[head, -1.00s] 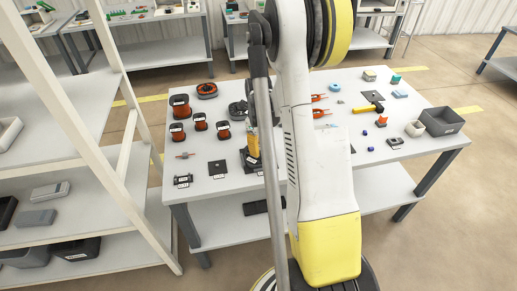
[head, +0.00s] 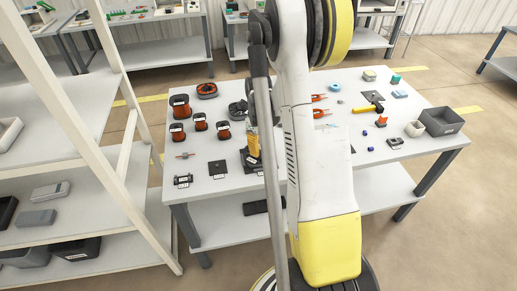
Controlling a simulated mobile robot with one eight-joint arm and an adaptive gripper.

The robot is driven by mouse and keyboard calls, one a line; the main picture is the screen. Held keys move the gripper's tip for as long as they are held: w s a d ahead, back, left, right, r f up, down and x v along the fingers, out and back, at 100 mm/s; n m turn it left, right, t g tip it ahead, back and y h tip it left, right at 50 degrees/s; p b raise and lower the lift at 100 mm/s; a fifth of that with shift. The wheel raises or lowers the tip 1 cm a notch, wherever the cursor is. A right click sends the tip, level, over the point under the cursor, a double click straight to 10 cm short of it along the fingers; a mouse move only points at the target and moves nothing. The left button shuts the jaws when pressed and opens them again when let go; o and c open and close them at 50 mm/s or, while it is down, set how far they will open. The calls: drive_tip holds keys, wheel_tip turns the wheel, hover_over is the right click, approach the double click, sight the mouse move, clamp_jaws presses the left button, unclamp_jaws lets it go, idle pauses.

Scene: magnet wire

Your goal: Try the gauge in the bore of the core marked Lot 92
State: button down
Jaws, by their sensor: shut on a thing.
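My gripper (head: 252,160) is low over the front left part of the table, partly hidden behind my own arm. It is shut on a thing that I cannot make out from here. A dark piece shows right around and below the jaws; I cannot tell whether it is touched or only beneath them. A small black piece with white labels (head: 183,181) lies at the table's front left corner. The Lot 92 mark is not readable, and I cannot tell which piece is the core or the gauge.
Several orange and black spools (head: 180,108) stand at the table's back left, near an orange-black ring (head: 207,90). A dark square plate (head: 217,169) lies left of my gripper. A grey bin (head: 441,121) stands at the right end. A white shelf rack (head: 126,160) is close on the left.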

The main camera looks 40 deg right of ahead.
drive_tip(key=shift+r+p, duration=2.05)
drive_tip(key=shift+r, duration=1.3)
